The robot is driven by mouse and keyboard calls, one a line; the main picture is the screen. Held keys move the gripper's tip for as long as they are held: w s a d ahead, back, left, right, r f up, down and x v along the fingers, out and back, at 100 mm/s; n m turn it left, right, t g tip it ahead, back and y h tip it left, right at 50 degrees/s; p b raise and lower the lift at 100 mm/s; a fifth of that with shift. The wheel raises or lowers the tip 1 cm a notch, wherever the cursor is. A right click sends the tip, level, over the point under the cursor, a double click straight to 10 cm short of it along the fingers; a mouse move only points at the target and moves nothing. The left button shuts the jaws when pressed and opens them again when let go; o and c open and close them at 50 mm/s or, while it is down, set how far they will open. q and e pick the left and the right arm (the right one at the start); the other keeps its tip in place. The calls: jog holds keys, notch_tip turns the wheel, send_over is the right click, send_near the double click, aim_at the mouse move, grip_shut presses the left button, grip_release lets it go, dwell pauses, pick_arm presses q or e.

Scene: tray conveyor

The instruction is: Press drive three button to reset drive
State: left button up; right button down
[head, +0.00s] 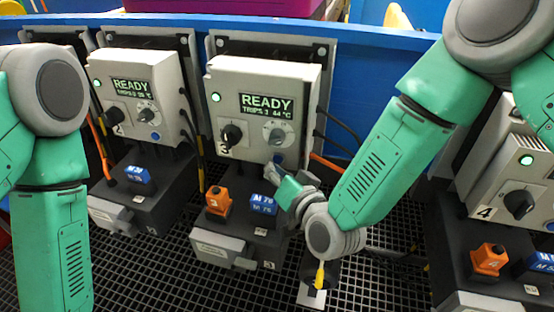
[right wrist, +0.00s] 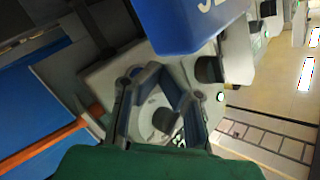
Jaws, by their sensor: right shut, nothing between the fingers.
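Drive three (head: 229,95) is the pale grey box in the middle of the head view, marked 3. Its screen (head: 266,106) reads READY, TRIPS 3, 44 °C, and a green lamp (head: 215,97) is lit. It has a black switch (head: 231,135), a grey dial (head: 275,134) and a blue button (head: 279,158) low on its face. My right gripper (head: 276,171) is shut and empty, with its fingertips right by the button; I cannot tell whether they touch it. The right wrist view shows its fingers (right wrist: 151,72) meeting in front of a pale box. My left gripper is out of view.
Drive two (head: 140,85) stands left, also showing READY. Drive four (head: 510,170) stands right. Below drive three are an orange switch block (head: 217,200) and a blue block (head: 263,204). Black grating (head: 150,270) covers the floor.

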aim_at(267, 198)
jog(key=shift+s+a+p, duration=0.15)
jog(key=shift+s+a, duration=0.1)
jog(key=shift+s, duration=0.55)
jog(key=shift+s+a+p, duration=0.2)
jog(key=shift+s+a, duration=0.05)
jog(key=shift+s, duration=0.55)
jog(key=shift+s+a+p, duration=0.15)
jog(key=shift+s+a, duration=0.1)
jog(key=shift+s, duration=0.55)
